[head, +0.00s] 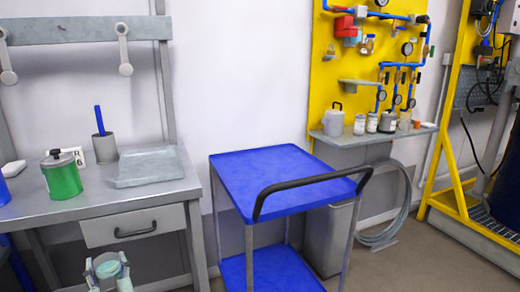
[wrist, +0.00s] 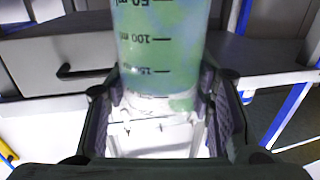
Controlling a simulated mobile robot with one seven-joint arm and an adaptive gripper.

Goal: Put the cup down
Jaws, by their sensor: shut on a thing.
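The cup (wrist: 162,50) is see-through with green-blue tints and printed ml marks. My gripper (wrist: 163,98) is shut on it, one finger on each side, in the wrist view. In the head view my gripper (head: 108,272) is at the bottom left, with the pale green cup (head: 106,267) between its fingers. The cup is in front of the workbench (head: 95,207), below its top and near the drawer. The cup's lower part is hidden by the gripper in the head view.
On the workbench stand a green can (head: 62,178), a grey holder (head: 105,148) with a blue stick and a grey tray (head: 146,167). The blue cart (head: 275,172) to the right has a clear top and a black handle (head: 310,184). Jars (head: 372,123) stand on a wall shelf.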

